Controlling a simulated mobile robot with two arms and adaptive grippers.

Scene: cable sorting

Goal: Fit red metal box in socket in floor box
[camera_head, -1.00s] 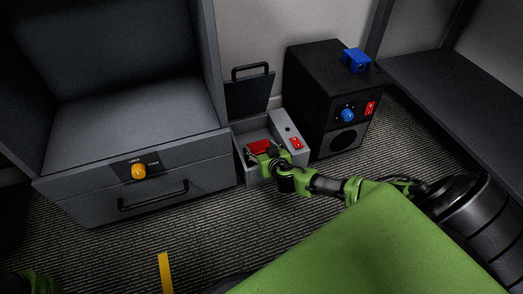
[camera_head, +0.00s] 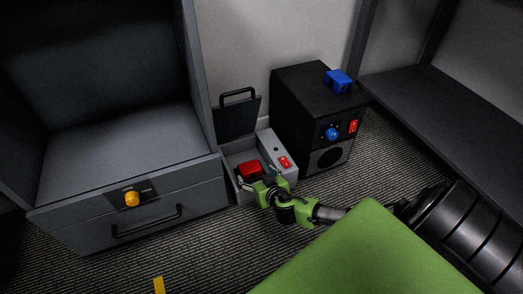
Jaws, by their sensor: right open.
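The red metal box (camera_head: 250,168) sits inside the open grey floor box (camera_head: 233,160), in its left compartment. I cannot tell whether it is fully seated, and the socket under it is hidden. The floor box's dark lid (camera_head: 237,119) stands raised at the back. My right gripper (camera_head: 257,183) is open at the near side of the red box, apart from it or barely beside it. My left gripper does not show.
A red switch (camera_head: 285,162) is on the floor box's right panel. A black cabinet (camera_head: 305,100) with a blue knob (camera_head: 332,134) stands right of it, a blue block (camera_head: 338,80) on top. A grey drawer unit (camera_head: 80,215) stands left. A dark shelf (camera_head: 440,110) is at right.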

